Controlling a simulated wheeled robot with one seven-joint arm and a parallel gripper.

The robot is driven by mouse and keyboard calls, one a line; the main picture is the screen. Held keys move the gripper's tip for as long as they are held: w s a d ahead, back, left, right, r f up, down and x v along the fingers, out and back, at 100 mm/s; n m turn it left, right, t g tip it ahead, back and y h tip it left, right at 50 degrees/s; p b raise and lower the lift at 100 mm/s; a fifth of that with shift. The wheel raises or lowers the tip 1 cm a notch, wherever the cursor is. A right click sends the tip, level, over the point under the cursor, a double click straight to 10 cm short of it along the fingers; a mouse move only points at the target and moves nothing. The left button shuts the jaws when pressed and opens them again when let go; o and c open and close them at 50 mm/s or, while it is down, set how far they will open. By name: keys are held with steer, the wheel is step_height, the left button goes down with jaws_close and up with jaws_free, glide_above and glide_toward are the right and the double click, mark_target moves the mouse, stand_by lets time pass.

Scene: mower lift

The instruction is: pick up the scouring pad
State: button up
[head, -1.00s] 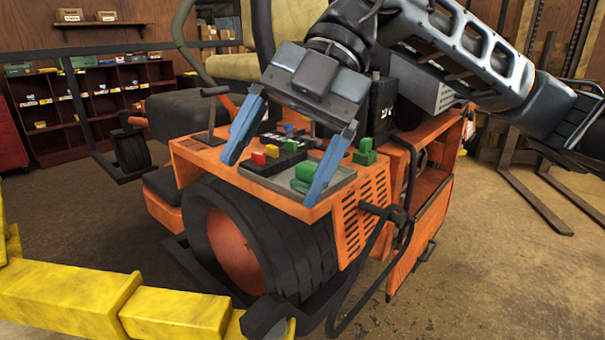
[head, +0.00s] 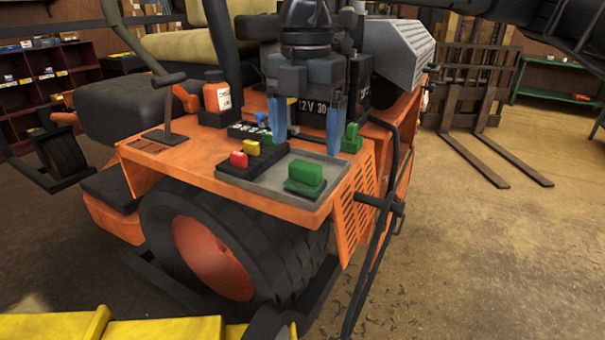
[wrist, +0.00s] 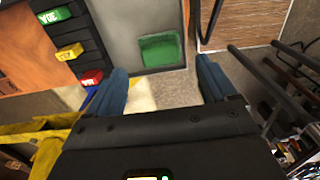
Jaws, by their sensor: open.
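The scouring pad (head: 305,178) is a green block lying in a shallow grey tray (head: 262,184) on the orange mower deck. In the wrist view the pad (wrist: 160,48) shows between and beyond my fingertips. My gripper (head: 306,140) is open and empty, its two blue fingers pointing down. In the head view it appears behind and above the pad, not touching it. In the wrist view both fingers (wrist: 162,70) are apart with nothing between them.
Left of the tray is a black strip with red (head: 238,159) and yellow (head: 252,147) blocks. A green piece (head: 352,138) stands right of my gripper. An orange bottle (head: 217,95), a lever (head: 168,108) and a black battery stand behind. A black hose (head: 378,235) hangs at the right.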

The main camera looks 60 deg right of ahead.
mark_target(305, 164)
steer(key=shift+f+p, duration=0.35)
steer(key=shift+f, duration=1.7)
steer(key=c, duration=1.2)
steer(key=shift+r, duration=0.1)
steer(key=shift+r, duration=0.55)
step_height(305, 164, up, 3)
steer(key=shift+f+b, duration=0.1)
steer(key=shift+b, duration=0.5)
steer(key=s+d+r, duration=0.2)
steer(key=d, duration=0.1)
steer(key=s+d+r+b, duration=0.1)
steer(key=d+r, duration=0.1)
steer(key=d, duration=0.1)
steer(key=s+d+r, duration=0.2)
steer(key=d+r, duration=0.1)
steer(key=d, duration=0.1)
steer(key=shift+s+d+b, duration=0.1)
steer(key=shift+s+b, duration=0.25)
steer(key=shift+b, duration=0.05)
